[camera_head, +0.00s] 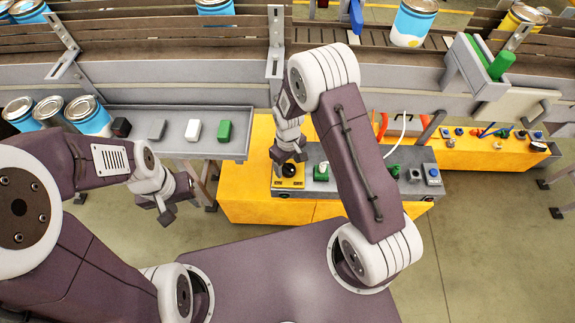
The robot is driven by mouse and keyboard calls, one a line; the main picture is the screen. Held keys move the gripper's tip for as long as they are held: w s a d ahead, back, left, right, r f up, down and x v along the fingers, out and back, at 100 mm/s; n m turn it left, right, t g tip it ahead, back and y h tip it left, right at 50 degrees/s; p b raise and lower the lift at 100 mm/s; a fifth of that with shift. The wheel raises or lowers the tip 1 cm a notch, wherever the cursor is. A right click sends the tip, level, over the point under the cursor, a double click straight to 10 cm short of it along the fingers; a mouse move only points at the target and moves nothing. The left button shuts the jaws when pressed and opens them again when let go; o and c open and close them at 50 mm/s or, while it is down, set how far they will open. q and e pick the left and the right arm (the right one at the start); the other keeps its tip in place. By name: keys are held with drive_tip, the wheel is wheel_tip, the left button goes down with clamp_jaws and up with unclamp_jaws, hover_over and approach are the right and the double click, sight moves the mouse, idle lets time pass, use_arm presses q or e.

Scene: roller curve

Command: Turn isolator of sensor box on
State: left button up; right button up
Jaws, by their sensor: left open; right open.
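A grey sensor box (350,184) sits on a yellow bench in the head view. At its left end is a yellow plate (286,184) with a round black knob (288,171), which looks like the isolator. My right gripper (290,158) is open, pointing down just above or around the black knob; contact cannot be told. My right arm hides the box's middle. My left gripper (178,206) is open and empty, left of the bench.
A grey tray (170,112) holds a black, a grey, a white and a green block. Blue cans (86,113) stand left of it. A conveyor (175,36) runs behind. Another yellow bench (480,158) with small controls lies right. Floor space is free at front right.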

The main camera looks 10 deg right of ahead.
drive_tip(key=shift+s+d+f, duration=0.2)
drive_tip(key=shift+f, duration=0.5)
drive_tip(key=shift+w+a, duration=0.15)
drive_tip(key=shift+c, duration=0.7)
drive_tip(key=c, duration=1.2)
drive_tip(key=shift+c, duration=0.2)
